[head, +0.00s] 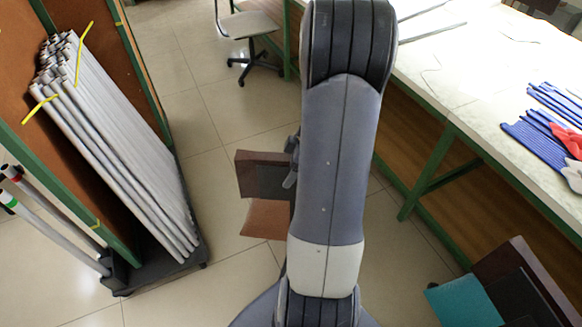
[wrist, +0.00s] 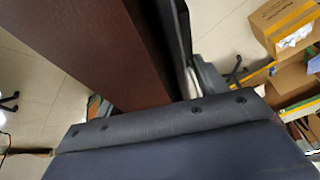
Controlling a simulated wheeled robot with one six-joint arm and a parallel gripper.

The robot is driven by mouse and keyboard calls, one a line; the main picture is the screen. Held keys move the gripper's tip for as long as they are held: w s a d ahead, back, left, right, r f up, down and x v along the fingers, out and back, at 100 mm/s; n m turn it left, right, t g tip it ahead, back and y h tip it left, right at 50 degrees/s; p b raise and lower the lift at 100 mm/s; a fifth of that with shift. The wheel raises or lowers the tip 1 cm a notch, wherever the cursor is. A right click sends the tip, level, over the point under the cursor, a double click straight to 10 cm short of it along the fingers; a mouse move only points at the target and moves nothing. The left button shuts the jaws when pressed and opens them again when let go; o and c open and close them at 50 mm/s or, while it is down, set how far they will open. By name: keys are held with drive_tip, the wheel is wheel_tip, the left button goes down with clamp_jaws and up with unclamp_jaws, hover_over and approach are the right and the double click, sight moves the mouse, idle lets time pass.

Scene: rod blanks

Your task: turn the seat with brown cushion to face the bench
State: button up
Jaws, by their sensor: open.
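The seat with the brown cushion (head: 264,220) stands on the floor in the middle of the head view, left of my arm. Its dark red-brown back panel (head: 250,178) is above the cushion, and my arm hides its right part. In the wrist view a dark brown panel (wrist: 105,40), likely that back, runs close past my gripper (wrist: 180,60). My gripper is open; one dark finger shows along the panel's right side, and the other is hidden. I cannot tell whether they touch. The bench (head: 455,85), with a pale top and green frame, stands at the right.
A seat with a teal cushion (head: 464,302) stands at lower right. A rack of grey rods (head: 125,150) stands at left. A grey swivel chair (head: 248,25) is at the back. Cardboard boxes (wrist: 285,25) show in the wrist view. Floor between rack and brown-cushioned seat is clear.

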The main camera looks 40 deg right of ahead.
drive_tip(key=shift+w, duration=0.1)
drive_tip(key=c, duration=1.4)
